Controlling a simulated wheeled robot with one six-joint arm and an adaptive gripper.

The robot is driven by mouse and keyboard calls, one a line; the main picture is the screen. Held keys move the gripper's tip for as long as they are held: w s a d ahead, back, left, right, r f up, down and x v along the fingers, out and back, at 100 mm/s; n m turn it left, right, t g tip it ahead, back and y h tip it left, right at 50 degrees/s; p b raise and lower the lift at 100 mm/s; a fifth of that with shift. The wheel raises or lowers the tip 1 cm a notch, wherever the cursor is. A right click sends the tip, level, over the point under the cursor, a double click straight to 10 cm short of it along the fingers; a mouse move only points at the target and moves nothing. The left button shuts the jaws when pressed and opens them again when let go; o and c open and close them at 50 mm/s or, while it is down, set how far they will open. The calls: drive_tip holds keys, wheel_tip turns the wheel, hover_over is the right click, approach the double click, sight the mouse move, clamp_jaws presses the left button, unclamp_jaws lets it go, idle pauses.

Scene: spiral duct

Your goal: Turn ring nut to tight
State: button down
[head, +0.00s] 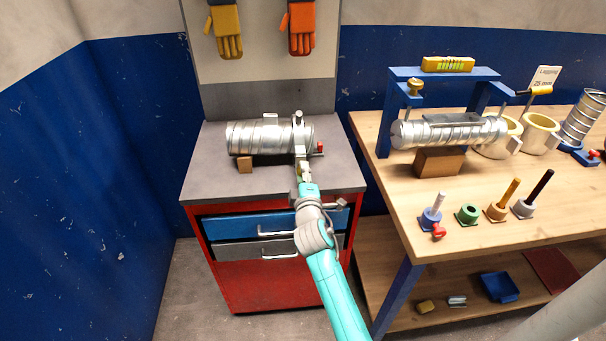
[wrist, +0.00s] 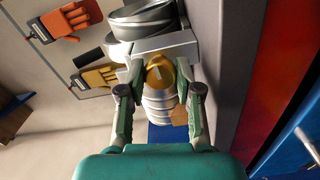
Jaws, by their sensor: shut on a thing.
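A ribbed silver spiral duct (head: 258,137) lies on its side on the grey top of the red cabinet. A pale metal clamp (head: 298,128) stands around its right part. The ring nut looks like the brass, rounded piece (wrist: 159,68) on the clamp's front in the wrist view, with a pale mark on its face. My gripper (wrist: 160,84) has one finger on each side of this nut and is shut on it. In the head view my gripper (head: 304,172) reaches the clamp from the front and hides the nut. The duct (wrist: 158,103) also shows behind the nut.
A small wooden wedge (head: 245,165) supports the duct. A red piece (head: 320,147) sits at its right end. Orange and yellow gloves (head: 228,30) hang behind. A workbench (head: 395,190) on the right holds a blue frame (head: 384,115), another duct and several pegs.

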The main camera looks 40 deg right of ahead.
drive_tip(key=m, duration=0.4)
drive_tip(key=shift+f+m, duration=0.1)
drive_tip(key=shift+m, duration=0.3)
drive_tip(key=m, duration=1.3)
drive_tip(key=shift+f+m, duration=0.1)
drive_tip(key=shift+m, duration=0.2)
drive_tip(key=m, duration=0.3)
drive_tip(key=shift+m, duration=0.3)
drive_tip(key=m, duration=0.3)
drive_tip(key=shift+m, duration=0.3)
drive_tip(key=m, duration=0.3)
drive_tip(key=shift+a+m, duration=0.1)
drive_tip(key=shift+m, duration=2.1)
